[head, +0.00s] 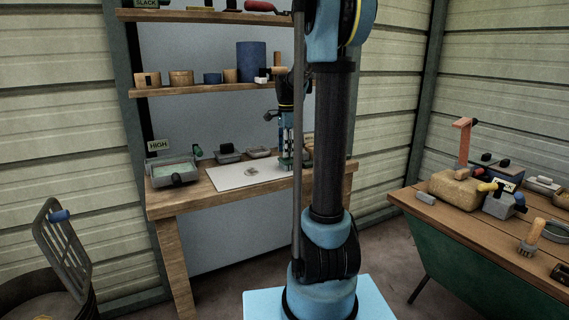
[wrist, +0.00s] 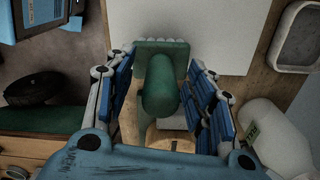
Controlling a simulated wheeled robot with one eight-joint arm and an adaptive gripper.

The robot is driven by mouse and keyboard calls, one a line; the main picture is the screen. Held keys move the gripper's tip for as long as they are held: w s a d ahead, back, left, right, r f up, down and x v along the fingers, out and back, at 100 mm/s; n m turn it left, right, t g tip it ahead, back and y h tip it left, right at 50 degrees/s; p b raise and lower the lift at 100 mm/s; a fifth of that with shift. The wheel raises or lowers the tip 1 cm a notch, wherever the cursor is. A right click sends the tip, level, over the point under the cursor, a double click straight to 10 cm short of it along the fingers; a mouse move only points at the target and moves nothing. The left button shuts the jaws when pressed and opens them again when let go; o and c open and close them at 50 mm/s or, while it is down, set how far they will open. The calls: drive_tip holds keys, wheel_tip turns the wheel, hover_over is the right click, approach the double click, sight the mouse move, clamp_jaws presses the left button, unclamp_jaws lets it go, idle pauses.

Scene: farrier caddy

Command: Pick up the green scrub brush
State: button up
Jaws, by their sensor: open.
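The green scrub brush (wrist: 160,85) is in the middle of the wrist view, with a rounded green handle end and a wider green block behind it. My gripper (wrist: 163,92) is open, with one blue-padded finger on each side of the brush. I see gaps beside the handle; whether any finger touches the block I cannot tell. In the head view my gripper (head: 286,148) points down over the right part of the workbench, with a green piece, likely the brush, at its lower end (head: 285,164).
A white board (head: 240,174) lies on the wooden workbench (head: 218,203). A grey tray (head: 155,181) stands at its left, with small dishes behind. A shelf (head: 205,90) with cups hangs above. A pale rounded object (wrist: 272,135) lies right of my fingers. A second table (head: 470,227) stands right.

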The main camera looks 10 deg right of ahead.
drive_tip(key=shift+f, duration=0.1)
drive_tip(key=shift+c, duration=0.6)
clamp_jaws()
wheel_tip(320, 180, up, 10)
drive_tip(key=shift+r, duration=0.1)
